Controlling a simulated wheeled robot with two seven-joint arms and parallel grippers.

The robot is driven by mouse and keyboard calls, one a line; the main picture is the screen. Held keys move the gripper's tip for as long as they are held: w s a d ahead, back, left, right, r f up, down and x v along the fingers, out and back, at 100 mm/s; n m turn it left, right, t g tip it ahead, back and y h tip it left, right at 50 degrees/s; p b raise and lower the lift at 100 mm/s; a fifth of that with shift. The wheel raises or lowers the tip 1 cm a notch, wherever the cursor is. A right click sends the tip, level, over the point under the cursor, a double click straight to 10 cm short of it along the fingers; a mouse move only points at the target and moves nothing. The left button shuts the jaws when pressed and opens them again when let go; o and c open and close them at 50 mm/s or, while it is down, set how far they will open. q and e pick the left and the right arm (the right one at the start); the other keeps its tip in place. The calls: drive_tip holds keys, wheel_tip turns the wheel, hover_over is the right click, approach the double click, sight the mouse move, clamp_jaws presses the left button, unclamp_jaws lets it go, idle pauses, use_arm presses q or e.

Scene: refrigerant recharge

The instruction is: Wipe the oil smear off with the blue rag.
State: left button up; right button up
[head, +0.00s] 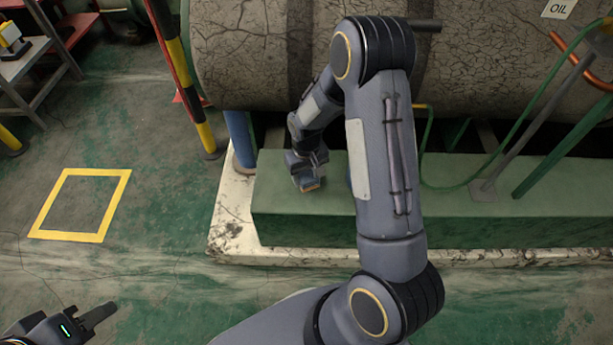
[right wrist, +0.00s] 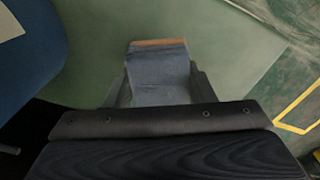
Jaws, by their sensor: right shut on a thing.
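My right gripper (head: 306,178) is over the green ledge (head: 320,228) in the head view, pointing down at its top near the left end. In the right wrist view my right gripper (right wrist: 157,95) is shut on the blue rag (right wrist: 158,72), a folded grey-blue cloth with an orange-brown edge. The rag is close to the green surface; I cannot tell whether it touches. No oil smear is clearly visible; my right arm and gripper hide part of the ledge. My left gripper (head: 97,316) is at the lower left, apart from the ledge, its opening unclear.
A large cracked tank (head: 270,60) lies behind the ledge. A blue post (head: 240,138) and a yellow-black pole (head: 188,85) stand at its left. A green hose (head: 427,140) and pipes are at right. A yellow floor square (head: 82,172) is empty.

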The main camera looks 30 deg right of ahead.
drive_tip(key=shift+r+p, duration=1.6)
drive_tip(key=shift+r, duration=0.8)
